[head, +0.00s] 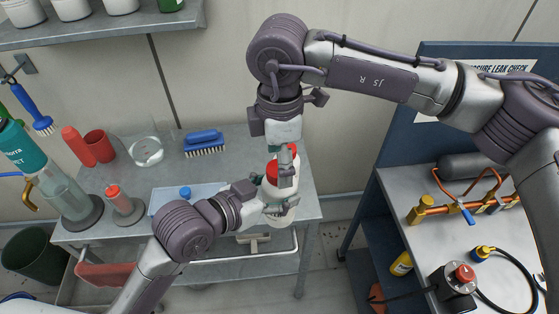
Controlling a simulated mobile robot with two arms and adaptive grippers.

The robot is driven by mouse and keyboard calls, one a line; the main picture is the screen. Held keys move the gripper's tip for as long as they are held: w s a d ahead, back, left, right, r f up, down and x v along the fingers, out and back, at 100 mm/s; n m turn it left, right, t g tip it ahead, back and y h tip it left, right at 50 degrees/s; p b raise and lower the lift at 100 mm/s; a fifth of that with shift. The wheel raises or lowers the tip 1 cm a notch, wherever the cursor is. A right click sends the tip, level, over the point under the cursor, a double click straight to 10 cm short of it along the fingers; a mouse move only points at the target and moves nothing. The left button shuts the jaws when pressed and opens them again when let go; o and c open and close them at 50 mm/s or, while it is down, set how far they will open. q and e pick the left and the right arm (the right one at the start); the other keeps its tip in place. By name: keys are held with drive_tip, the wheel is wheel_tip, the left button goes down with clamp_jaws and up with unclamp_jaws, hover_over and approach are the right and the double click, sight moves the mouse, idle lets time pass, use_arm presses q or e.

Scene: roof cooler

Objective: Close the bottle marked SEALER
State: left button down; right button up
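A white bottle (287,190) with red at its top (271,170) is at the centre of the head view, by the front right of the grey table. Its marking cannot be read. My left gripper (267,207) is at the bottle's lower body from the left and appears shut on it. My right gripper (284,170) points down from above at the bottle's red top. A grey finger lies in front of the red, so its grip, and whether the red cap sits on the bottle, cannot be told.
The grey table (235,165) bears a blue brush (204,142), a glass beaker (146,151), red containers (98,146), a red-capped bottle (121,201) and a pump bottle (62,190). A bench (400,195) with copper pipework (455,205) stands at right. A shelf (110,24) hangs upper left.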

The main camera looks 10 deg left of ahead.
wheel_tip(320, 180, up, 11)
idle(0.3)
idle(0.5)
